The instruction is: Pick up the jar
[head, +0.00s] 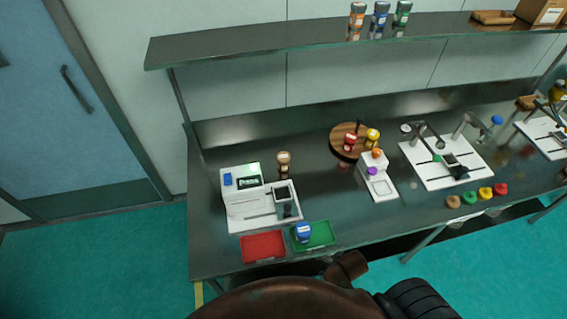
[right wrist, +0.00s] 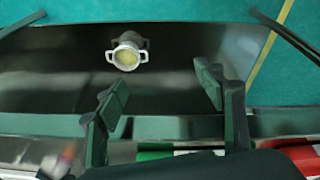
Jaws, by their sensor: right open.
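A jar with a blue lid (head: 303,231) stands on the green tray (head: 325,238) near the table's front edge. A second container with a tan top (head: 284,158) stands behind it, beside the white machine. The vessel is beyond the fingertips, nearer the left finger. My left gripper is not in view.
A red tray (head: 262,246) lies beside the green one. The white machine (head: 235,207) stands behind both. A round wooden board (head: 339,141) with small jars and a white balance (head: 381,186) stand to the right. A shelf (head: 240,45) spans the back.

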